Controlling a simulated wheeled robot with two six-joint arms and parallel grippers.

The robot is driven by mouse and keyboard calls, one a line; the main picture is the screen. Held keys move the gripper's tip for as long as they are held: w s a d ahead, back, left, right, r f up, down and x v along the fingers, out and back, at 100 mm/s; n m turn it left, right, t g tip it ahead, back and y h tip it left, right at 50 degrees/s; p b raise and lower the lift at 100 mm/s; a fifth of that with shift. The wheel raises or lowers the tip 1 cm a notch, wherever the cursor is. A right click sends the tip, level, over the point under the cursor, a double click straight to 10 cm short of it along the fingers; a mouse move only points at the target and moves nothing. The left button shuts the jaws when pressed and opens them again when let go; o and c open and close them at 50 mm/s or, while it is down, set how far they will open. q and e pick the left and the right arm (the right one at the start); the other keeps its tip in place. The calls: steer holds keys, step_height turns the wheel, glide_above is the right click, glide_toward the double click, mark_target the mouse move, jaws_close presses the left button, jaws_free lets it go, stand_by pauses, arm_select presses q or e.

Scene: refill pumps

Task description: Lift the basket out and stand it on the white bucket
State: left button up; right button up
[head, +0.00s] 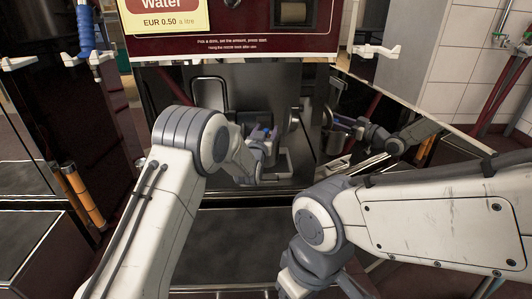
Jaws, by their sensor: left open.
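My left arm reaches forward into the shiny metal bay below the water pump's panel (190,46). My left gripper (265,138) is at the far end, small and partly hidden behind my own wrist; it is open. A small blue patch shows at the gripper, too small to name. I cannot make out the basket or the white bucket for certain. A pale-edged shape lies just right of the gripper, and I cannot tell what it is. My right arm comes in from the right and bends down; its fingers are below the picture's edge.
The bay's right wall (350,105) mirrors an arm and a rounded metal vessel. A dark, flat grate (245,240) lies in front of the bay, between my arms. A blue nozzle (86,28) hangs at the upper left. White hooks (375,50) stick out beside the panel.

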arm_select(q)
jaws_close()
step_height(320, 180, up, 17)
steer(key=p, duration=0.9)
step_height(320, 180, down, 5)
steer(key=b, duration=0.4)
steer(key=shift+b, duration=0.3)
